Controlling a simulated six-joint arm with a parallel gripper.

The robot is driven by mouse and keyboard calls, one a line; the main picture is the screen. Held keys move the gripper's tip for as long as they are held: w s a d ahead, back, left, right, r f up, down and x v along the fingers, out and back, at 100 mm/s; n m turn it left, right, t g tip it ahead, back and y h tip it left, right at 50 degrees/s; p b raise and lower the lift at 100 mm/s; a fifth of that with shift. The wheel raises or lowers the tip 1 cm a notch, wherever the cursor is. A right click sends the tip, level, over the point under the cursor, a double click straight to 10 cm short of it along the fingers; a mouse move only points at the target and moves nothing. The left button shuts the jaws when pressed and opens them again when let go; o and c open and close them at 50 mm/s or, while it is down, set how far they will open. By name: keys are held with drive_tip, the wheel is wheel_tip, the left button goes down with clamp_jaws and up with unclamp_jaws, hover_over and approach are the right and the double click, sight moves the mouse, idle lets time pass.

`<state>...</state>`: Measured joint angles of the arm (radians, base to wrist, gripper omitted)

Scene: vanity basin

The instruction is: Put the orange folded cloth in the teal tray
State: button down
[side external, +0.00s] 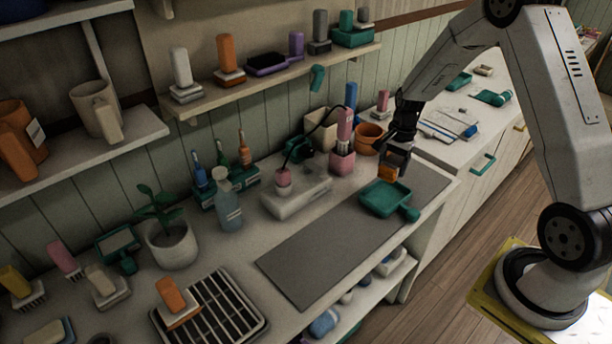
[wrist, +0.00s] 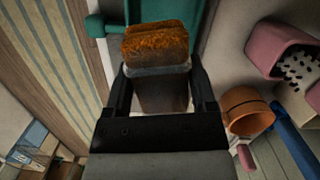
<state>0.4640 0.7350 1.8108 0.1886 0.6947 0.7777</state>
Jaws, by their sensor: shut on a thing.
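My gripper (side external: 397,158) is shut on the orange folded cloth (side external: 387,173) and holds it near the far edge of the teal tray (side external: 384,203). In the wrist view, the cloth (wrist: 156,42) looks rough and orange-brown, with a paler band below it, between the two fingers of my gripper (wrist: 160,76). The teal tray (wrist: 202,24) is behind and beyond the cloth there, partly hidden by it. The tray lies on a grey mat, with its handle toward the right in the side view. The exact height of the cloth above the tray is hard to tell.
The grey mat (side external: 320,248) is bare left of the tray. An orange pot (side external: 368,138) and a pink holder (side external: 342,161) stand just behind it. A white box (side external: 296,196) and a spray bottle (side external: 228,207) stand farther left. The counter's edge is close by on the right.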

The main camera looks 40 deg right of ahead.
sight(384, 199)
drive_tip(key=shift+f, duration=0.15)
drive_tip(key=shift+f, duration=3.95)
drive_tip(key=shift+f, duration=0.5)
unclamp_jaws()
drive_tip(key=shift+c, duration=0.3)
drive_tip(key=shift+w+d+r, duration=0.1)
drive_tip(key=shift+d+r, duration=0.1)
drive_tip(key=shift+r, duration=1.1)
drive_tip(key=shift+s+d+r, duration=0.1)
drive_tip(key=shift+d+r, duration=0.1)
drive_tip(key=shift+r, duration=1.05)
drive_tip(key=shift+w+d+r, duration=0.1)
drive_tip(key=shift+d+r, duration=0.1)
drive_tip(key=shift+r, duration=1.1)
